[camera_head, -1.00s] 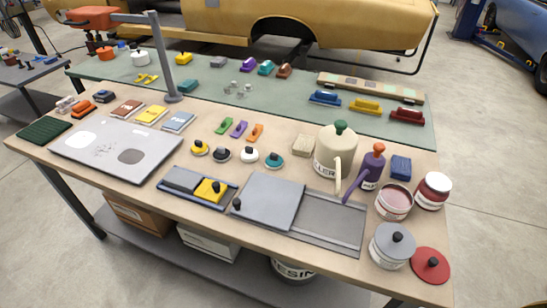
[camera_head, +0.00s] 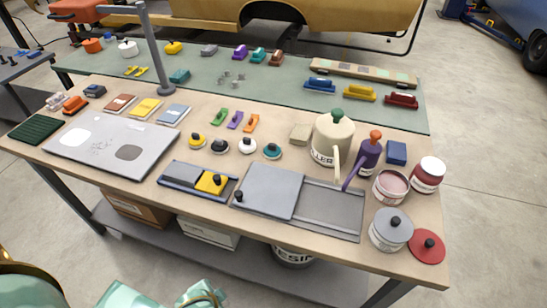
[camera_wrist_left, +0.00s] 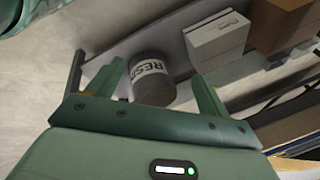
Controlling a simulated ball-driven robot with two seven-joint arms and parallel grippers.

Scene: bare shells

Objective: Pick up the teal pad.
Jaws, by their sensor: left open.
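The teal pad (camera_head: 272,151) is a small round pad with a dark knob, lying on the beige bench top. It is the right end of a row with a yellow pad (camera_head: 197,140), a black pad (camera_head: 220,146) and a white pad (camera_head: 247,146). My left gripper (camera_wrist_left: 157,70) is open and empty in the left wrist view, facing the lower shelf under the bench, well away from the pad. In the head view only parts of my arm show at the bottom left. My right gripper is not in view.
The bench front edge lies between my arm and the pad. A resin tin (camera_wrist_left: 151,78) sits on the lower shelf.

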